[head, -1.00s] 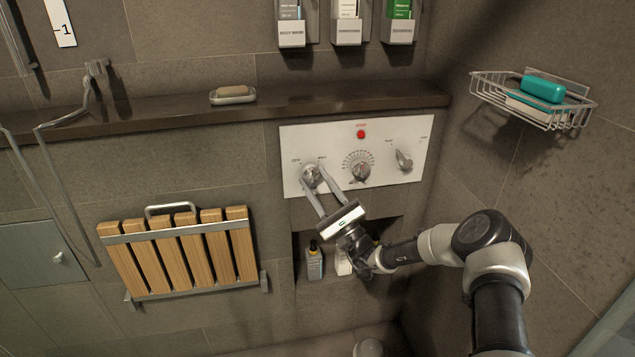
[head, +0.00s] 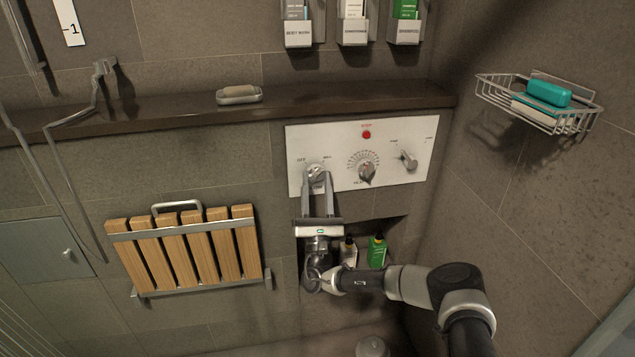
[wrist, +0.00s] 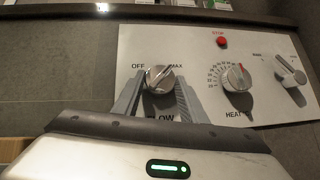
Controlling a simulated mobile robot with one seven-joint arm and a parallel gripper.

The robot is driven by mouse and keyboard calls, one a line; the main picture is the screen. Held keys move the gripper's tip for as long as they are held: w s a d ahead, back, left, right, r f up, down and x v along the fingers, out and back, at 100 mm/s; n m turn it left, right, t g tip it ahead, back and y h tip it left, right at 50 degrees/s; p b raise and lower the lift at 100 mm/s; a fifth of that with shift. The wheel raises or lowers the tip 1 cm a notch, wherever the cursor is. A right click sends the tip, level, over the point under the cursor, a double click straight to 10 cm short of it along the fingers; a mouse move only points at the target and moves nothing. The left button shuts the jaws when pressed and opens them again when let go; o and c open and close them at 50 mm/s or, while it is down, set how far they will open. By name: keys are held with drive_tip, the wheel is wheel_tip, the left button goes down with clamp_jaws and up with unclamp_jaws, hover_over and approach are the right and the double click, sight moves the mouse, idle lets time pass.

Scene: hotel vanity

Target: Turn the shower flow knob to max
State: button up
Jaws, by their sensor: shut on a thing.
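The flow knob (head: 316,172) is the left round metal knob on the white control panel (head: 420,158). In the wrist view the flow knob (wrist: 160,78) sits between the labels OFF and MAX, and its ridge slants from lower left to upper right. My gripper (head: 317,178) comes from below with its two long fingers upright, one on each side of the knob. In the wrist view my gripper (wrist: 160,86) is shut on the knob. The fingers partly hide the FLOW label.
The heat knob (head: 366,172), a lever (head: 408,160) and a red stop button (head: 366,135) are right of the flow knob. A niche below holds bottles, one a green bottle (head: 376,252). A dark ledge (head: 370,97) runs above. A folded wooden seat (head: 190,250) is left.

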drive_tip(key=shift+m+h, duration=0.7)
drive_tip(key=o, duration=1.1)
drive_tip(key=shift+c, duration=0.2)
drive_tip(key=shift+s, duration=0.1)
drive_tip(key=a+p+v, duration=0.1)
drive_tip(key=v, duration=1.6)
drive_tip(key=shift+d+f+p, duration=0.2)
drive_tip(key=shift+d+p, duration=0.1)
drive_tip(key=shift+d, duration=0.25)
